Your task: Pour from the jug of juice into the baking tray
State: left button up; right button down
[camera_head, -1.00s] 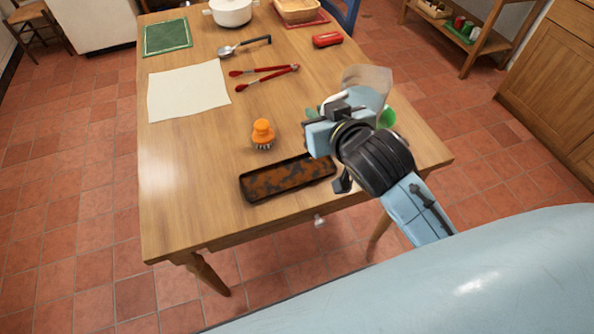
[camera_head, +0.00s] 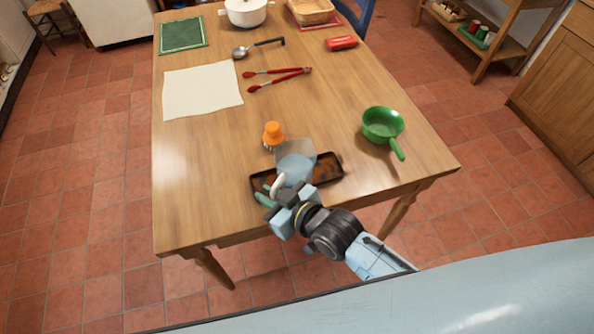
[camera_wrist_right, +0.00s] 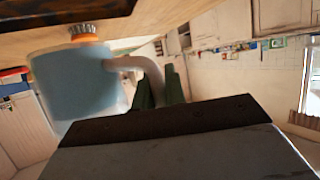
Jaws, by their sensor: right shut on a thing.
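The jug (camera_head: 296,167) is pale, translucent and bluish with a white handle, and is held above the baking tray near the table's front edge. The baking tray (camera_head: 328,171) is dark, long and narrow with brown patches; the jug and my gripper hide part of it. My right gripper (camera_head: 271,195) is shut on the jug's handle. In the right wrist view the jug (camera_wrist_right: 72,95) hangs beside the green fingers (camera_wrist_right: 160,88). I cannot tell its exact tilt, and no stream of juice shows. My left gripper is not in view.
An orange brush (camera_head: 273,134) stands just behind the tray. A green pan (camera_head: 382,124) sits to the right, its handle toward the front. Red tongs (camera_head: 278,78), a pale sheet (camera_head: 202,91), a ladle (camera_head: 258,47) and a red box (camera_head: 341,42) lie farther back.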

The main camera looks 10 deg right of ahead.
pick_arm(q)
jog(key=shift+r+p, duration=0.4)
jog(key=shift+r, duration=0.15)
pick_arm(e)
jog(key=s+a+f+n+g+y, duration=0.1)
jog(key=s+a+f, duration=0.3)
jog(key=shift+a+y, duration=0.25)
jog(key=shift+y, duration=0.05)
jog(key=shift+w, duration=0.1)
